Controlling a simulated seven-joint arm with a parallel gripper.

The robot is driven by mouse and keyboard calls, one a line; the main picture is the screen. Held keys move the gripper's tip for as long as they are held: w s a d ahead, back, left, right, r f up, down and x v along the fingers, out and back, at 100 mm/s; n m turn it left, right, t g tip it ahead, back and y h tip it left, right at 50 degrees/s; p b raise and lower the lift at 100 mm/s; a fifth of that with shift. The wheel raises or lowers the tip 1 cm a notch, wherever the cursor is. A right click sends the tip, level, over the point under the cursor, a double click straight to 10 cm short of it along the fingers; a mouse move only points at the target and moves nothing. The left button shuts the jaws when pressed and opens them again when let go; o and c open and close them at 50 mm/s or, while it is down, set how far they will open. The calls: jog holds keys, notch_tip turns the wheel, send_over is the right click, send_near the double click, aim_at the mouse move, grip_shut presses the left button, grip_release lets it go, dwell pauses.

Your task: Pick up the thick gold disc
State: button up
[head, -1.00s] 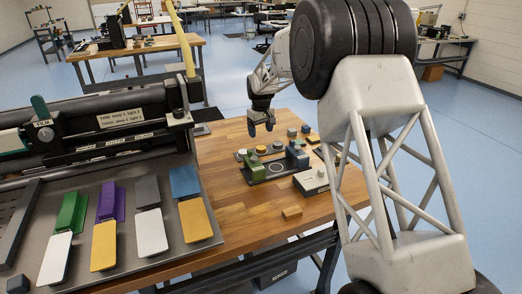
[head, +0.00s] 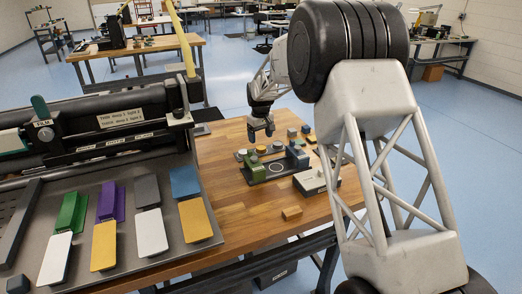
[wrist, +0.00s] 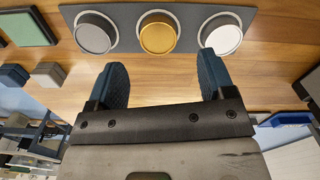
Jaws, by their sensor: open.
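In the wrist view, a gold disc (wrist: 158,36) sits in the middle of a row of three discs on a dark grey strip (wrist: 125,14). A grey disc (wrist: 95,36) is on its left and a white disc (wrist: 221,34) on its right. My gripper (wrist: 163,72) is open and empty, its two dark blue fingers spread either side of the gold disc's line, with bare wood between fingertips and strip. In the head view, my gripper (head: 261,135) hangs above the row, and the gold disc (head: 261,149) shows small just below it. Its thickness is hard to judge.
A badge press with green parts and a dark base (head: 277,168) stands just in front of the discs. The wooden table (head: 235,205) is clear at front left.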

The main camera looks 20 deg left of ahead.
aim_at(261, 147)
jog(key=shift+f, duration=0.1)
jog(key=shift+d+f, duration=0.1)
jog(key=shift+f, duration=2.4)
jog(key=shift+c, duration=0.2)
jog(key=c, duration=1)
